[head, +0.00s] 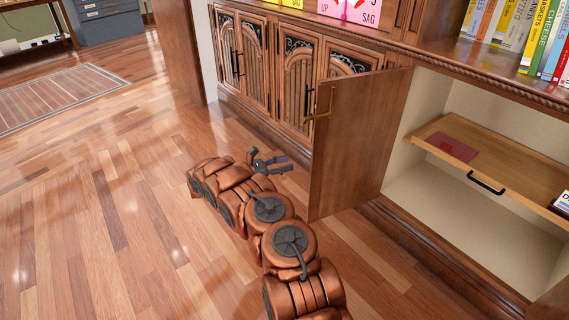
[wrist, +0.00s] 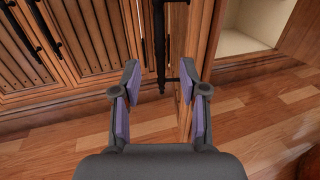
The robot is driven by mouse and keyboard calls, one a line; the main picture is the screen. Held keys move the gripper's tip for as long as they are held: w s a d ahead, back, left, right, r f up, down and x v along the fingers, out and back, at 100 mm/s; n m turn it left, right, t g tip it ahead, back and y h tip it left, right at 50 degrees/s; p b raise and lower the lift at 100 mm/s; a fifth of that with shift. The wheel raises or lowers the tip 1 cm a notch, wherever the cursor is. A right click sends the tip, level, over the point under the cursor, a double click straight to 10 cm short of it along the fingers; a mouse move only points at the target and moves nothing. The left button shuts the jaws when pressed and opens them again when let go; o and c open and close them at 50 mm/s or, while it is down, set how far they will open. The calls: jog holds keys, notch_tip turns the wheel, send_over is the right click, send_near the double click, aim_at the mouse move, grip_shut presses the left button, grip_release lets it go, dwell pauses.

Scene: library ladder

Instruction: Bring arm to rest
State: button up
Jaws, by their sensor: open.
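My gripper (head: 270,163) is in the head view at the end of my copper-coloured arm, low over the wood floor and left of the open cabinet door (head: 352,142). In the wrist view my gripper (wrist: 158,84) is open, with its two purple-padded fingers apart. A dark upright door handle (wrist: 159,40) shows beyond and between the fingertips. I see nothing held between the fingers. I cannot tell from the wrist view whether a finger touches the door edge.
The open cabinet holds a pulled-out wooden shelf (head: 520,165) with a dark red booklet (head: 446,147) on it. Closed carved doors (head: 297,85) stand left of the open door. Books (head: 545,40) line the top right. The floor (head: 110,210) at left is clear, with a striped rug (head: 60,95).

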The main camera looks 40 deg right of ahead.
jog(key=shift+r, duration=0.1)
jog(key=s+a+r+m+y+p, duration=0.2)
jog(key=s+a+r+p, duration=0.25)
jog(key=r, duration=0.55)
jog(key=s+a+r+m+y+p, duration=0.25)
jog(key=s+r+p, duration=0.2)
jog(key=r, duration=0.65)
jog(key=s+a+r+m+y+p, duration=0.1)
jog(key=s+a+r+m+p, duration=0.25)
jog(key=r+p, duration=0.45)
jog(key=s+a+r+m+t+y+p, duration=0.1)
jog(key=s+a+r+p, duration=0.4)
jog(key=a, duration=0.6)
jog(key=s+a+r+m+t+y+p, duration=0.2)
jog(key=s+a+r+y+p, duration=0.4)
jog(key=s+a+r, duration=0.4)
jog(key=s+a+r+m+t+y+p, duration=0.2)
jog(key=s+a+r+y+p, duration=0.2)
jog(key=a, duration=0.8)
jog(key=s+r+p, duration=0.2)
jog(key=s+r, duration=0.2)
jog(key=s, duration=0.1)
jog(key=shift+s+t, duration=0.25)
jog(key=shift+t, duration=0.05)
jog(key=shift+d, duration=0.1)
